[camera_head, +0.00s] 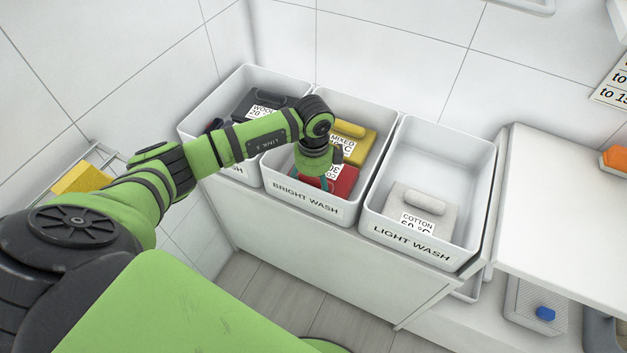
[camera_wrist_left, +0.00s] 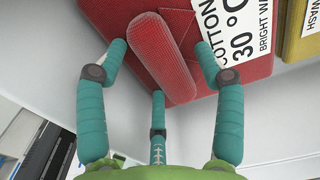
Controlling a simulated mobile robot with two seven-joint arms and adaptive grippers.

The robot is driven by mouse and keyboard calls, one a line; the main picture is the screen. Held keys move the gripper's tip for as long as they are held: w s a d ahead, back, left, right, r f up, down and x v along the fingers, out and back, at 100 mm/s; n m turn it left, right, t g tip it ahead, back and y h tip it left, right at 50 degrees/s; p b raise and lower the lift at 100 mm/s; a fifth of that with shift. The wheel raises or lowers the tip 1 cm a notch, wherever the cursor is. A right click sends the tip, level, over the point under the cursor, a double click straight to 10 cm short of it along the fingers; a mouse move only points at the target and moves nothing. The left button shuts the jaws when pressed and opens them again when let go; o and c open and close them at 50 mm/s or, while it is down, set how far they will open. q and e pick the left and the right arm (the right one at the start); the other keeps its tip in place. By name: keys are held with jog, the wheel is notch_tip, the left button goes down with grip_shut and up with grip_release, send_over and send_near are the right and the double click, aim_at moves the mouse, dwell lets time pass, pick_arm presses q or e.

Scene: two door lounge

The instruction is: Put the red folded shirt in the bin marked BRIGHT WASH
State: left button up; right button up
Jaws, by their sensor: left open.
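The red folded shirt (camera_head: 347,180) lies in the front of the bin marked BRIGHT WASH (camera_head: 300,200). My left gripper (camera_head: 316,181) reaches down into this bin from above, at the shirt. In the left wrist view the red shirt (camera_wrist_left: 190,20) has a raised red grip on top and a label reading COTTON 30 °C, BRIGHT WASH. The teal fingers of my left gripper (camera_wrist_left: 160,68) are spread around the grip, apart from it on both sides. The arm hides part of the shirt in the head view. My right gripper is not in view.
A yellow folded item (camera_head: 355,146) labelled MIXED lies behind the shirt in the same bin. The LIGHT WASH bin (camera_head: 408,246) to the right holds a pale item (camera_head: 440,210). A left bin (camera_head: 194,130) holds dark items. A white counter (camera_head: 565,210) stands at right.

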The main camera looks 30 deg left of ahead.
pick_arm(q)
notch_tip(320, 180, up, 12)
jog(key=b, duration=0.1)
jog(key=shift+r+b, duration=0.15)
jog(key=shift+b, duration=0.15)
dwell(0.5)
